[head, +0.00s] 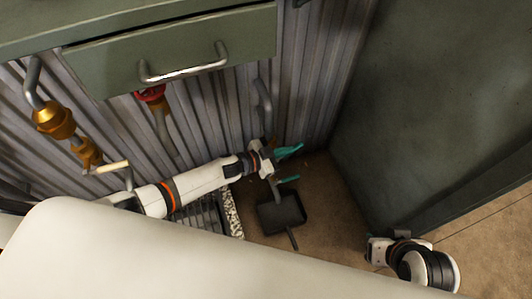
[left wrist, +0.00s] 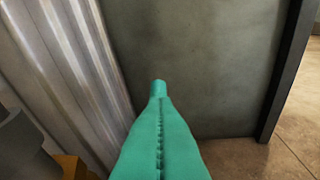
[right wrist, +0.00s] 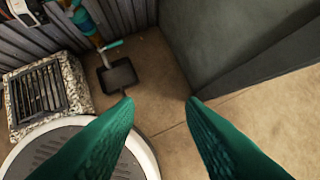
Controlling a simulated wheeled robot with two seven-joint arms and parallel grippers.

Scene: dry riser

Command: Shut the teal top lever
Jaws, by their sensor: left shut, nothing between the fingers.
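My left gripper (head: 298,147) reaches in from the left, low by the corrugated wall. Its teal fingers (left wrist: 160,140) are shut with nothing between them. A teal lever handle (head: 289,180) sticks out to the right below it; it also shows in the right wrist view (right wrist: 113,44). Brass valve parts (left wrist: 75,168) lie beside the left fingers. I cannot clearly tell the top lever apart from the left fingers; a narrow teal end shows just past their tips. My right gripper (right wrist: 160,99) is open and empty, away to the right over the floor.
A dark square pan (head: 283,213) is on the floor below the valves. A grate with a speckled border (right wrist: 82,78) lies left of it. A grey-green panel (head: 430,100) stands close on the right. A drawer (head: 180,45) and a red-handled valve (head: 151,94) are above.

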